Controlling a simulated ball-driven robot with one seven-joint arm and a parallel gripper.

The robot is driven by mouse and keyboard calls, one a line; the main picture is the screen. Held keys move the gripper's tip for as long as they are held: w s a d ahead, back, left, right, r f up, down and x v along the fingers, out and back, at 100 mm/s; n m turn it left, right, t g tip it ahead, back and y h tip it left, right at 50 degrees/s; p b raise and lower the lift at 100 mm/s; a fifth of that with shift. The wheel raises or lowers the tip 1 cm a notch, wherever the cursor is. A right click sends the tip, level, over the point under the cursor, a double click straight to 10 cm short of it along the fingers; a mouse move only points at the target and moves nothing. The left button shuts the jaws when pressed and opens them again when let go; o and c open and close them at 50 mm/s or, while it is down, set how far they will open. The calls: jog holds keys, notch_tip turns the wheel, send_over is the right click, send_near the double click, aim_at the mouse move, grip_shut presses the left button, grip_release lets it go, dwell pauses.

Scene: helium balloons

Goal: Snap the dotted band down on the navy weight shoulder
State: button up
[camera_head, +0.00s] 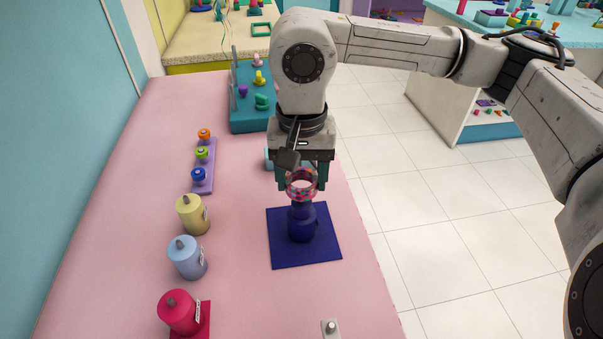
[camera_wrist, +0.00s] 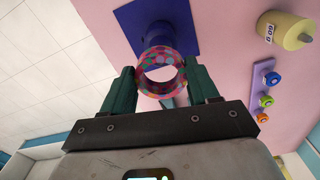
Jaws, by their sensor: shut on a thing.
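The dotted band (camera_head: 302,195) is a pink ring with coloured dots. My gripper (camera_head: 302,185) is shut on it, and in the wrist view the band (camera_wrist: 144,78) sits between the two green fingers of my gripper (camera_wrist: 161,85). The navy weight (camera_head: 302,226) stands upright on a navy square mat (camera_head: 282,252). In the head view the band appears at the top of the weight. In the wrist view the weight (camera_wrist: 159,34) shows behind the band. I cannot tell whether band and weight touch.
Yellow (camera_head: 192,215), light blue (camera_head: 187,257) and red (camera_head: 178,312) weights stand left on the pink table (camera_head: 245,305). A purple strip (camera_head: 206,170) carries three coloured knobs. A teal tray (camera_head: 244,123) lies behind. A small grey piece (camera_head: 331,328) is at the front.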

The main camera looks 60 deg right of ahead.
jog(key=shift+b, duration=0.55)
dwell(0.4)
jog(key=o, duration=1.1)
jog(key=shift+r, duration=0.1)
notch_tip(320, 180, up, 8)
jog(key=p, duration=0.3)
jog(key=shift+s+d, duration=0.1)
dwell(0.9)
